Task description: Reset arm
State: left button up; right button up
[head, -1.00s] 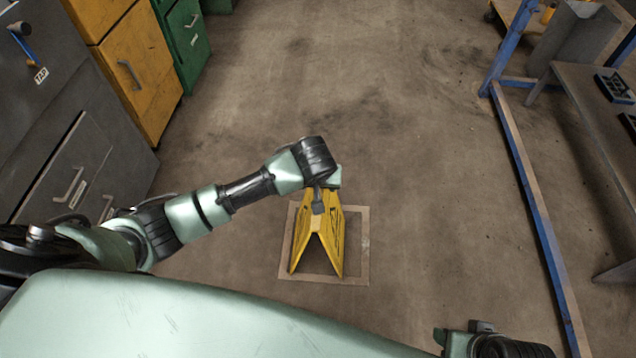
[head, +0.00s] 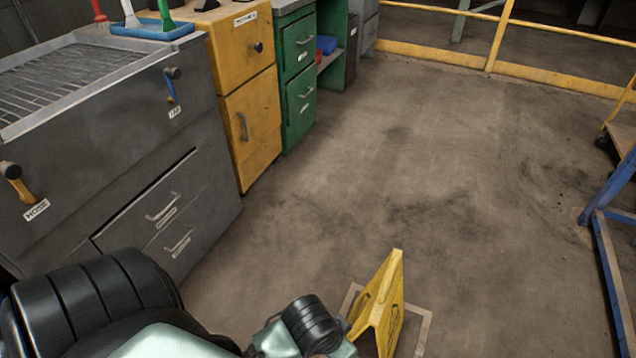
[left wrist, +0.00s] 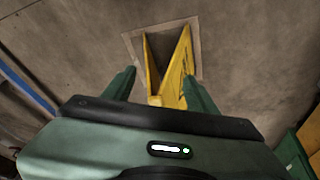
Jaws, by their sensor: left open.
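My left arm comes in at the bottom of the head view, with its dark wrist joint beside a yellow folding floor sign (head: 384,306). The sign stands open inside a pale square outline (head: 424,325) on the floor. In the left wrist view, my left gripper (left wrist: 160,88) has its two green fingers apart. The yellow sign (left wrist: 181,66) shows between and beyond them, with its near edge close to the fingers. I cannot tell whether they touch it. My right gripper is out of view.
A grey sink cabinet (head: 110,130), a yellow cabinet (head: 243,90) and a green cabinet (head: 297,75) line the left. A yellow railing (head: 490,45) crosses the back. A blue frame (head: 608,190) stands at the right. The middle floor is clear.

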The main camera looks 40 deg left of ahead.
pick_arm(q)
jog(key=shift+m+y, duration=0.3)
jog(key=s+a, duration=0.1)
jog(key=s, duration=0.1)
jog(key=s+a, duration=0.2)
jog(key=shift+d+f+g, duration=0.1)
jog(key=shift+g, duration=0.2)
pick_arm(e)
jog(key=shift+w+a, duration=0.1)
